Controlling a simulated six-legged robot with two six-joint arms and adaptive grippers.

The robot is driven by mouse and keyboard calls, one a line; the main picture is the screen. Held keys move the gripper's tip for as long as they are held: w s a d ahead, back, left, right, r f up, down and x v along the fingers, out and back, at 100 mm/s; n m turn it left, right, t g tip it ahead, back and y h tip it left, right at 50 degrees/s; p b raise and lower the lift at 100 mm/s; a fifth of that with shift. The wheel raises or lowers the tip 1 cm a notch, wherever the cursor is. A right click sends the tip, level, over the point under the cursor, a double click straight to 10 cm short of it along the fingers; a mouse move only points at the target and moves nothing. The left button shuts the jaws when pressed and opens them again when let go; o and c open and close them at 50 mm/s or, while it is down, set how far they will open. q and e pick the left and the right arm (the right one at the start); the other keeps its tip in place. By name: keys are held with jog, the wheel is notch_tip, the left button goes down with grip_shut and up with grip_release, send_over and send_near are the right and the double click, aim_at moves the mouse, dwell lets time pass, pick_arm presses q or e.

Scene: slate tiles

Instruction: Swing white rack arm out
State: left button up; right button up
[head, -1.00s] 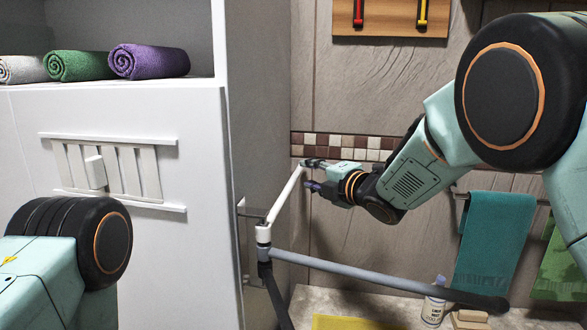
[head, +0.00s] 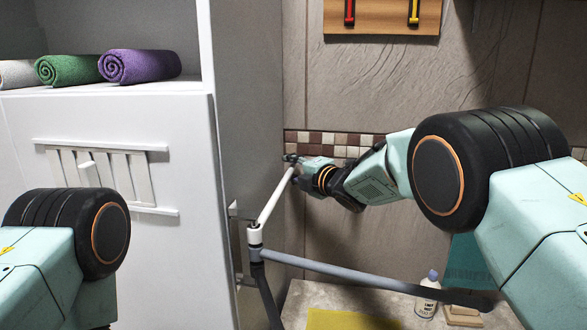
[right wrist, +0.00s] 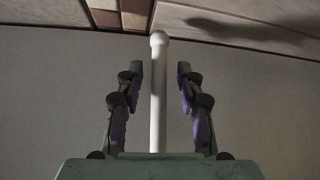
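The white rack arm (head: 272,203) slopes up and back from a hinge post on the side of the white cabinet, close to that side. My right gripper (head: 296,167) is at its far end. In the right wrist view the white rack arm (right wrist: 158,95) stands between the two spread fingers of the right gripper (right wrist: 160,72), with a visible gap on each side. Its rounded tip reaches past the fingertips. My left gripper is out of view; only part of the left arm shows.
A grey rack arm (head: 350,272) reaches right from the same post, and a dark one (head: 267,292) points toward me. A white bottle (head: 428,295) stands on the ledge by the grey arm's end. The tiled wall (head: 370,85) is behind my right gripper.

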jog(key=shift+a, duration=0.4)
jog(key=shift+c, duration=1)
jog(key=shift+d, duration=0.3)
jog(key=c, duration=0.5)
grip_shut()
jog(key=shift+a, duration=0.1)
